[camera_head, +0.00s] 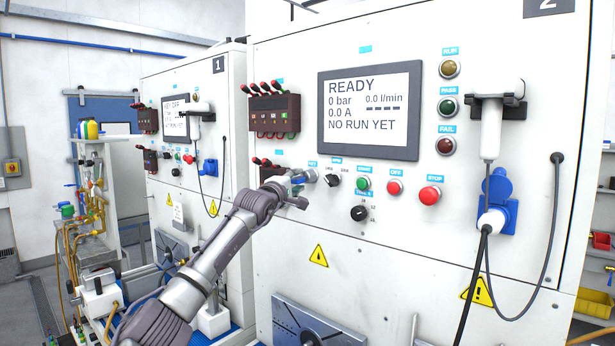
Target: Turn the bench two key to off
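The bench two panel (290,220) fills the middle, under a "2" sign. Its screen (370,108) reads READY, 0 bar, 0.0 A and NO RUN YET. The key switch (312,176) is at the left end of the lower control row, a small silver round part under a blue label. My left gripper (300,182) is at this switch, with its fingers around or just in front of it. A small blue-green piece shows between the fingers. The key itself is mostly hidden, so its angle and the grip are unclear. My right gripper is out of view.
Right of the switch are a black selector (333,180), a green button (363,184), red buttons (430,195) and a black knob (359,213). A dark red lead block (274,114) sits above my gripper. A cable (552,240) hangs at right. Bench one (185,215) stands left.

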